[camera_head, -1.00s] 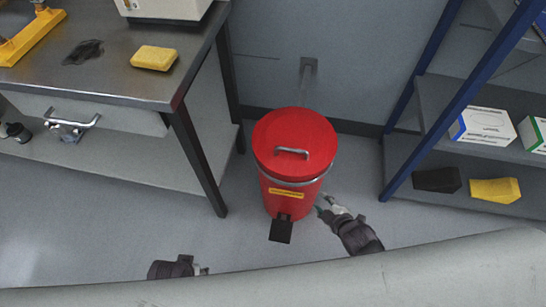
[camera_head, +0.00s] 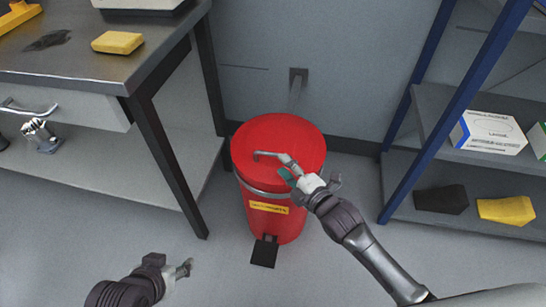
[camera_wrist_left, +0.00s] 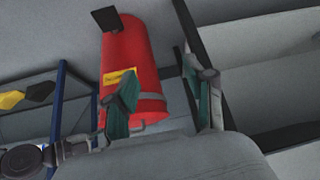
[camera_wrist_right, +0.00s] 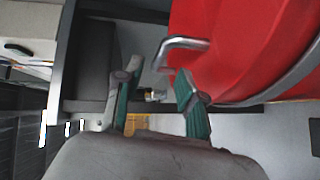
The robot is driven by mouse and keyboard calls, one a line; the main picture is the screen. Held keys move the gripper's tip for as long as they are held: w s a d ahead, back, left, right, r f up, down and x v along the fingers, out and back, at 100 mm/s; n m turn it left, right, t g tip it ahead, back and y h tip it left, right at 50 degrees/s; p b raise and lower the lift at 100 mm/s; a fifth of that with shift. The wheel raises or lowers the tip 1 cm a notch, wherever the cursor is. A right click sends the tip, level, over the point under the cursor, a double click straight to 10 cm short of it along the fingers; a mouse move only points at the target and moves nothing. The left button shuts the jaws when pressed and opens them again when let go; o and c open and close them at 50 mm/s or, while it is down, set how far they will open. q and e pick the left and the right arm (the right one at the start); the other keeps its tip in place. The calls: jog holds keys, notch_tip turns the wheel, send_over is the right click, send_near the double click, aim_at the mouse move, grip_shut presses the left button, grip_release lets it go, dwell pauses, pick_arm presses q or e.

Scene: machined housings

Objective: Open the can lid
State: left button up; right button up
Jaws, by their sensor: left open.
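A red pedal can (camera_head: 275,215) stands upright on the floor with its red lid (camera_head: 275,135) down. A grey bar handle (camera_head: 272,157) sits on the lid, and the handle also shows in the right wrist view (camera_wrist_right: 182,43). My right gripper (camera_head: 311,177) is over the lid's right front part. Its fingers are apart, with one fingertip close to the handle's right end; I cannot tell if they touch. My left gripper (camera_head: 178,270) is open and empty, low in front of the can to the left. The can also shows beyond its fingers in the left wrist view (camera_wrist_left: 130,50).
A black pedal (camera_head: 264,252) sticks out at the can's front base. A metal workbench (camera_head: 70,75) with a yellow sponge (camera_head: 117,42) stands at left. A blue-framed shelf (camera_head: 420,115) with boxes stands at right. Floor in front is clear.

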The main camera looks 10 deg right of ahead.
aim_at(273, 155)
jog(key=b+x, duration=0.1)
jog(key=x, duration=0.4)
jog(key=shift+w+a+f, duration=0.15)
jog(key=shift+w, duration=0.15)
pick_arm(q)
jog(key=w+d+r+t+h, duration=0.1)
jog(key=w+d+r+t, duration=0.1)
jog(key=w+r+t, duration=0.2)
jog(key=shift+w+d+r+t, duration=0.3)
jog(key=shift+w+r+t, duration=0.15)
jog(key=shift+w, duration=0.9)
pick_arm(e)
jog(key=shift+w+a, duration=0.15)
jog(key=shift+w, duration=0.15)
grip_shut()
